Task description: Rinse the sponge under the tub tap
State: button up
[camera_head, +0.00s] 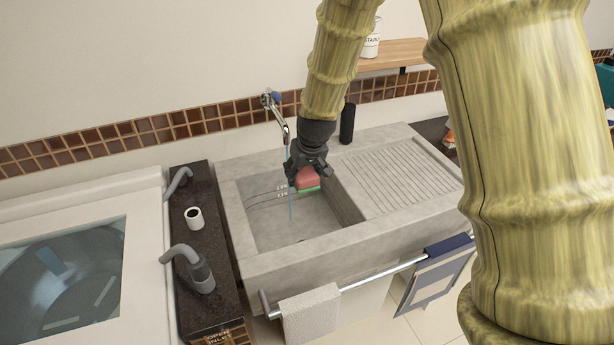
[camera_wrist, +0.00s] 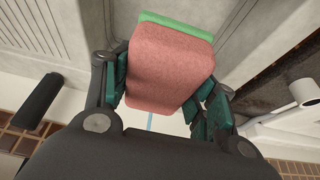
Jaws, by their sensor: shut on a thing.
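The sponge is a pinkish-red block with a green layer (camera_head: 308,180). My gripper (camera_head: 305,172) is shut on it and holds it above the grey tub (camera_head: 262,262), near the ribbed drainboard side. In the wrist view the sponge (camera_wrist: 170,65) sits between the two fingers, with its green layer at the far edge. The tap (camera_head: 279,118) is a chrome spout on the back wall. A thin blue stream runs down from it, just left of the sponge in the head view. I cannot tell whether the stream touches the sponge.
A black upright cylinder (camera_head: 347,123) stands at the tub's back edge. The drainboard (camera_head: 405,180) is clear. A white cup (camera_head: 194,218) stands on the dark counter at left. A rail with a grey towel (camera_head: 310,312) runs along the front.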

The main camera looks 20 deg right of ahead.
jog(key=shift+w+a+f, duration=0.15)
jog(key=shift+w+f, duration=0.05)
jog(key=shift+w, duration=0.6)
jog(key=shift+w+a+f, duration=0.1)
jog(key=shift+w+f, duration=0.05)
jog(key=shift+w, duration=0.6)
jog(key=shift+w+a+f, duration=0.2)
jog(key=shift+w, duration=0.8)
jog(key=shift+w+a+f, duration=0.15)
jog(key=shift+w, duration=0.85)
jog(key=shift+s, duration=0.1)
jog(key=shift+s+d+p, duration=0.1)
jog(key=shift+s+d, duration=0.15)
jog(key=shift+s, duration=1.05)
jog(key=shift+s+d+p, duration=0.15)
jog(key=shift+s+d, duration=0.05)
jog(key=shift+s, duration=1.05)
jog(key=shift+s+d+p, duration=0.1)
jog(key=shift+s+d, duration=0.15)
jog(key=shift+s, duration=1.05)
